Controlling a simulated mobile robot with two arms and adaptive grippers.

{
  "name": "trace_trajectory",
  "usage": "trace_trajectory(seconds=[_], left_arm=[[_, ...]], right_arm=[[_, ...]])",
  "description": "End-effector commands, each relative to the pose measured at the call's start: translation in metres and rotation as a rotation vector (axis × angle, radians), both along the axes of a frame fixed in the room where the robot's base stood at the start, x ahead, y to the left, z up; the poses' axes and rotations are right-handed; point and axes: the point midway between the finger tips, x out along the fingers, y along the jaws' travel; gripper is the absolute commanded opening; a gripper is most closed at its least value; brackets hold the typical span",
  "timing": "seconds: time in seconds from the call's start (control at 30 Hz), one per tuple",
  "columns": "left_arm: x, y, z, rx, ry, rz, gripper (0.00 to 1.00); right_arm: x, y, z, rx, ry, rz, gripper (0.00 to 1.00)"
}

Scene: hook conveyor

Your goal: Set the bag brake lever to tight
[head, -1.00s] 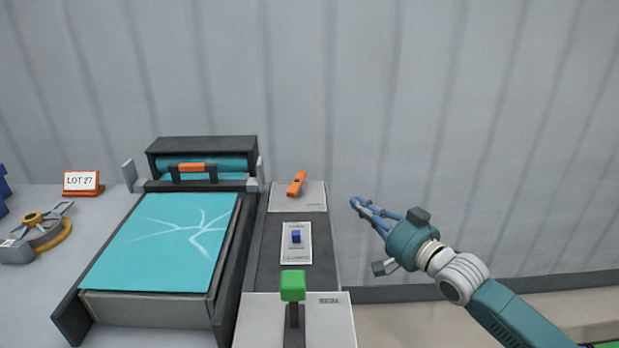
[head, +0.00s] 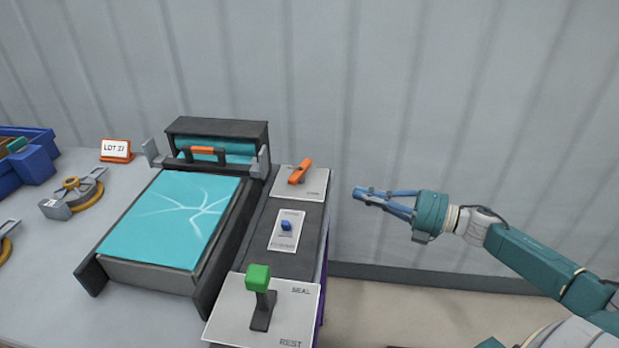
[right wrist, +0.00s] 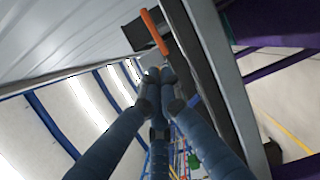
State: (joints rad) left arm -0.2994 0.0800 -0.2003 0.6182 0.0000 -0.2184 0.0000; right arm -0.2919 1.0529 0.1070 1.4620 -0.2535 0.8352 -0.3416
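An orange lever (head: 300,172) sits on a pale plate (head: 313,185) at the back of the dark control strip. It lies slanted, its upper end toward the back right. The plate's lettering is too small to read. My right gripper (head: 358,192) is to the right of this plate, clear of it, its fingers pointing left. The fingertips come together with nothing between them. In the right wrist view the closed fingertips (right wrist: 156,76) show just below an orange bar (right wrist: 155,31), apparently the same lever; contact cannot be told. My left gripper is out of view.
A green-knobbed lever (head: 258,279) stands on a SEAL/REST plate at the front. A small blue switch (head: 286,226) sits between the plates. Left are a teal-topped machine bed (head: 175,215), a LOT sign (head: 116,150) and a blue bin (head: 33,165).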

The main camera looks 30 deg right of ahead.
Motion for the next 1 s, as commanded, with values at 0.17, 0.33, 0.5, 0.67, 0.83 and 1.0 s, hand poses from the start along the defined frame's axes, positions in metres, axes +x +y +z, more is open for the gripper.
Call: trace_trajectory(seconds=[0.17, 0.33, 0.5, 0.67, 0.83, 1.0], left_arm=[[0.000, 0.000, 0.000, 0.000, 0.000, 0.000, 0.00], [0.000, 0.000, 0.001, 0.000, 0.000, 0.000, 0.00], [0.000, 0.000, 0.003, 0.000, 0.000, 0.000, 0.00], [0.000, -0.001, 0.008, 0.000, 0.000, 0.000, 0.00], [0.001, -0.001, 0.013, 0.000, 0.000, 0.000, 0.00], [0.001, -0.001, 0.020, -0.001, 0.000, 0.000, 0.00]], right_arm=[[0.001, 0.000, 0.001, 0.003, 0.000, -0.001, 0.00], [0.011, 0.007, 0.002, 0.005, -0.004, -0.002, 0.00], [0.032, 0.023, 0.004, 0.006, -0.006, -0.002, 0.00], [0.056, 0.042, 0.005, 0.007, -0.006, -0.002, 0.00], [0.081, 0.061, 0.005, 0.007, -0.005, -0.002, 0.00], [0.101, 0.076, 0.004, 0.006, -0.003, -0.002, 0.00]])
